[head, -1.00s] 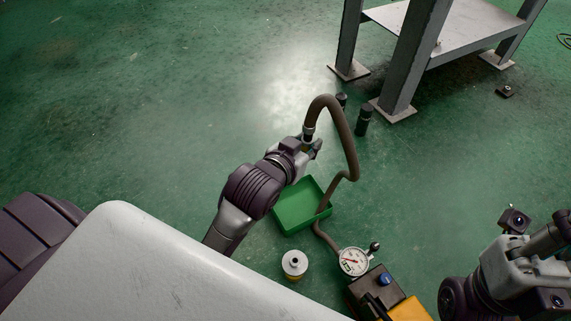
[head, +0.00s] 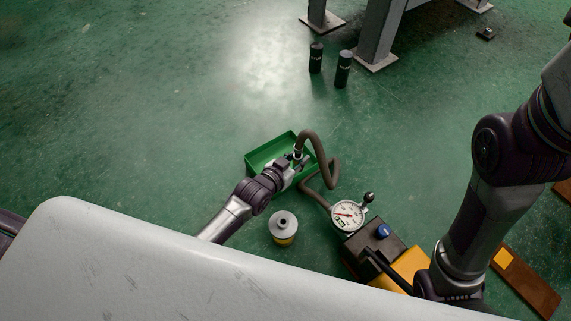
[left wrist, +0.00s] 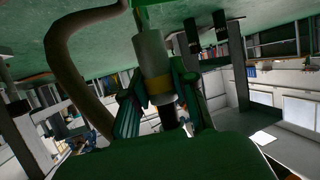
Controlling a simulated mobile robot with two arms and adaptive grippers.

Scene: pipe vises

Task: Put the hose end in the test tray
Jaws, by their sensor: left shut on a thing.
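The green test tray (head: 262,152) stands on the floor in the middle of the head view. My left gripper (head: 297,163) is over the right part of the tray, shut on the hose end (head: 298,153). In the left wrist view the hose end's metal fitting (left wrist: 151,55), with a yellow band, sits between the fingers. The brown hose (head: 331,170) loops up from it, then down to the pump (head: 379,241). I cannot tell whether the hose end touches the tray. My right arm comes in from the right; its gripper does not show.
A round gauge (head: 347,215) sits beside the yellow and dark pump. A small can (head: 283,228) stands in front of the tray. Two black cylinders (head: 343,70) stand near a grey table leg (head: 378,40). Floor left of the tray is clear.

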